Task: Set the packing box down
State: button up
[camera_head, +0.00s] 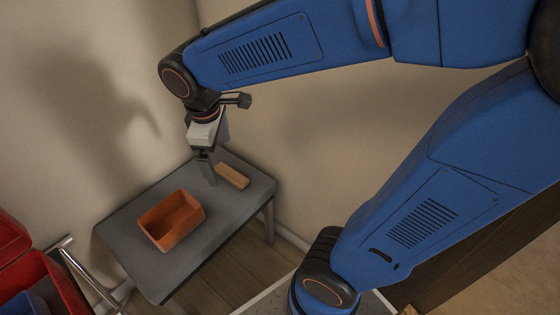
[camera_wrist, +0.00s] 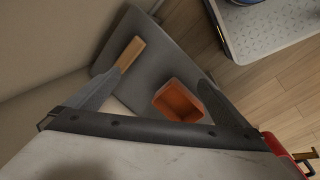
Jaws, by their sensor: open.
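An orange open-topped box (camera_head: 171,220), which looks like the packing box, stands upright on a small grey table (camera_head: 214,229). Its inside looks empty. It also shows in the wrist view (camera_wrist: 178,101), between my two fingers but beyond them. My gripper (camera_head: 209,178) is open and empty, pointing down over the back part of the table, behind the box and to its right in the head view. In the wrist view my gripper (camera_wrist: 159,76) has its fingers spread wide. No contact with the box shows.
A tan wooden block (camera_head: 232,176) lies on the table close to my fingers; in the wrist view it (camera_wrist: 130,53) shows by the left fingertip. Walls stand behind the table. A red container (camera_head: 62,284) and a metal bar (camera_head: 78,271) are at the lower left.

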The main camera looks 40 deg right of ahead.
jog(key=s+d+r+m+t+y, duration=0.1)
jog(key=s+d+m+t, duration=0.2)
jog(key=s+d+m, duration=0.7)
jog(key=shift+s+r, duration=0.3)
jog(key=shift+s, duration=0.95)
